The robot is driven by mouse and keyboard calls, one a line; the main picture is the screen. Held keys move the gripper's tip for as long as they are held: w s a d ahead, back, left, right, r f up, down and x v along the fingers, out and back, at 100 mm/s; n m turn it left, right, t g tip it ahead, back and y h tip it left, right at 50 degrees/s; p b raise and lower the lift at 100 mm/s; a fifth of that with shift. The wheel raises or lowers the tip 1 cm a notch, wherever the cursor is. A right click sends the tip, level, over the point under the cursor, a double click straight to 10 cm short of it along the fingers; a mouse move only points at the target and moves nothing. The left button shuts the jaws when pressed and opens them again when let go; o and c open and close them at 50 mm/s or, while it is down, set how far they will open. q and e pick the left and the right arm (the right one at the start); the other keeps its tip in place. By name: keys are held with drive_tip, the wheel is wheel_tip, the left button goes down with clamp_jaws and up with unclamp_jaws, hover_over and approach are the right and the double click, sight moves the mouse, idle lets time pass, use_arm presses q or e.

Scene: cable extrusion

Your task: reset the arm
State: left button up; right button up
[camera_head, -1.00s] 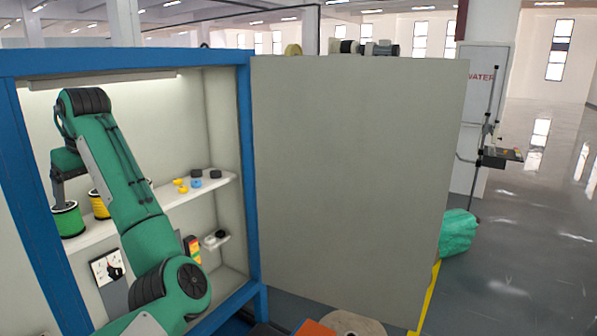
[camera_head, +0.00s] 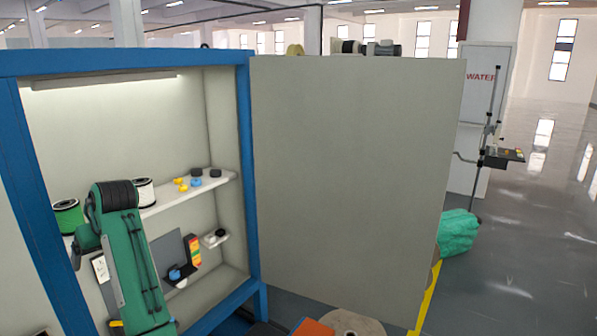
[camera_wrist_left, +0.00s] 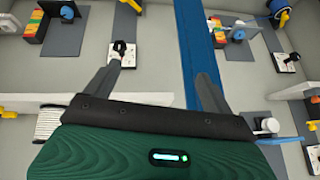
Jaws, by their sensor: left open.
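My left arm (camera_head: 133,265) is green with black joints and stands in front of the open cabinet. In the head view its wrist and jaws are mostly hidden behind the arm. In the wrist view my left gripper (camera_wrist_left: 155,84) shows two dark fingers spread wide apart with nothing between them. A blue post (camera_wrist_left: 199,45) is behind the fingers. My right gripper is not in view.
The blue-framed cabinet (camera_head: 247,150) has a shelf with a green spool (camera_head: 67,216), a white spool (camera_head: 145,192) and small coloured parts. A large grey panel (camera_head: 350,180) stands to the right. A green bag (camera_head: 456,232) lies on the floor.

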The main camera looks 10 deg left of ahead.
use_arm(q)
drive_tip(key=s+d+f+m+t, duration=0.1)
drive_tip(key=s+d+f+m, duration=0.4)
drive_tip(key=f, duration=0.6)
drive_tip(key=s+d+f+m+t, duration=0.1)
drive_tip(key=s+d+f+m, duration=0.2)
drive_tip(key=s+d+f, duration=0.6)
drive_tip(key=s+d+f+m+h, duration=0.3)
drive_tip(key=s+d+f, duration=0.3)
drive_tip(key=s, duration=0.4)
drive_tip(key=s+d+f+m+h, duration=0.3)
drive_tip(key=s+d+f+h, duration=0.1)
drive_tip(key=s+d, duration=0.6)
wheel_tip(320, 180, down, 33)
drive_tip(key=a+g+b, duration=0.1)
drive_tip(key=g+b, duration=0.1)
drive_tip(key=b, duration=0.1)
drive_tip(key=s+a+f+b, duration=0.1)
drive_tip(key=s+a+f, duration=0.1)
drive_tip(key=s+f, duration=0.8)
drive_tip(key=s+a+f+b, duration=0.2)
drive_tip(key=s+f, duration=0.8)
drive_tip(key=f, duration=0.4)
drive_tip(key=shift+g+y, duration=0.3)
drive_tip(key=shift+g, duration=0.1)
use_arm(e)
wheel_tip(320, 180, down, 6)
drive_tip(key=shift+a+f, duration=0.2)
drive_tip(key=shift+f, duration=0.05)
